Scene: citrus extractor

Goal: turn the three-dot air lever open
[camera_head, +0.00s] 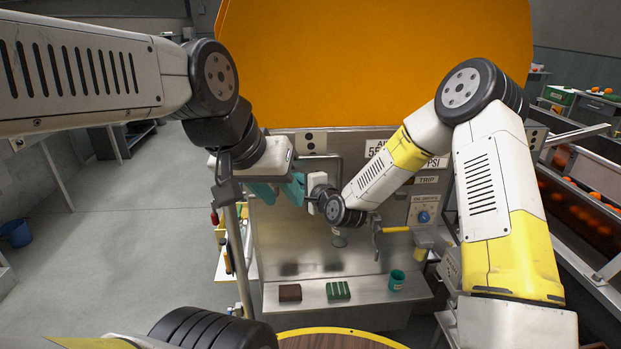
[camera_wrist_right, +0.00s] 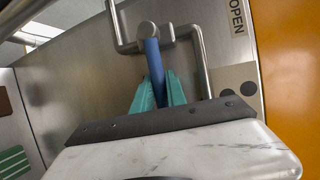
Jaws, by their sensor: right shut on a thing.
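The air lever's blue handle (camera_wrist_right: 153,62) hangs from a round grey pivot in the right wrist view, nearly upright with a slight tilt. My right gripper (camera_wrist_right: 160,80) is shut on this handle, with a teal finger on each side. A plate with dark dots (camera_wrist_right: 238,91) and an OPEN label (camera_wrist_right: 236,15) are on the panel to the right. In the head view the dotted plate (camera_head: 311,142) shows above my right gripper (camera_head: 318,187), whose fingers and handle are hidden there. My left gripper (camera_head: 279,195) is open, with teal fingers apart and nothing visible between them.
Grey pipes (camera_wrist_right: 200,60) run beside the lever. Below the panel, a steel shelf (camera_head: 365,291) holds a brown block (camera_head: 290,293), a green striped block (camera_head: 338,291) and a green cup (camera_head: 396,280).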

